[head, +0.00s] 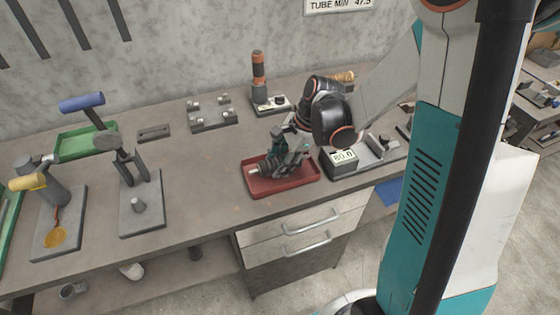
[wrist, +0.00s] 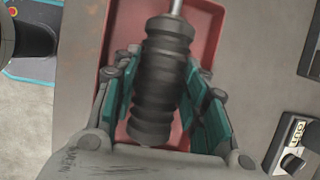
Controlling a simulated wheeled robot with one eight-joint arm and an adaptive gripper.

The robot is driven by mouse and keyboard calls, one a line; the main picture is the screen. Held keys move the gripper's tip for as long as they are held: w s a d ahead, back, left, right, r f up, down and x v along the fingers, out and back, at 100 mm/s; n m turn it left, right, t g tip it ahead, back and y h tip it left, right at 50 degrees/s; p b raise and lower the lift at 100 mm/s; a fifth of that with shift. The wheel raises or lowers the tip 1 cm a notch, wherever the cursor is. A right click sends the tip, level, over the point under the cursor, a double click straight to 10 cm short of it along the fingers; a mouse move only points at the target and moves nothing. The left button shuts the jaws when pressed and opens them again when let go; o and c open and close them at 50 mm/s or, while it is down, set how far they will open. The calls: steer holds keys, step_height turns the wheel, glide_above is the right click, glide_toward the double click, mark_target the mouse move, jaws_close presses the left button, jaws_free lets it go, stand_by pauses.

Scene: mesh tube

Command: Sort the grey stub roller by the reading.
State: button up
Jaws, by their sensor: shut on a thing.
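The grey stub roller (wrist: 160,80) is a dark, ribbed cylinder with a thin metal shaft at one end, seen large in the wrist view. My gripper (wrist: 158,97) is shut on it, with teal finger pads on both sides. In the head view my gripper (head: 284,158) is low at the red tray (head: 290,187), with the roller (head: 265,167) lying roughly level over the tray. I cannot tell whether the roller touches the tray floor. A wall sign (head: 339,5) reads "TUBE MIN 47.5".
A green tray (head: 72,147) lies at the back left near a blue-handled tool (head: 82,102). A grey stand (head: 143,205) and a plate with a yellow-handled tool (head: 30,182) are at front left. An orange-and-black post (head: 259,72) stands at the back. The bench middle is clear.

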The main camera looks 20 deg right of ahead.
steer(key=shift+f+b, duration=0.55)
steer(key=shift+f, duration=0.05)
stand_by(0.5)
steer(key=o, duration=1.4)
steer(key=shift+r, duration=0.1)
steer(key=v, duration=1.1)
steer(key=shift+d+r, duration=0.25)
steer(key=shift+r, duration=0.1)
step_height(320, 180, up, 7)
steer(key=p, duration=0.5)
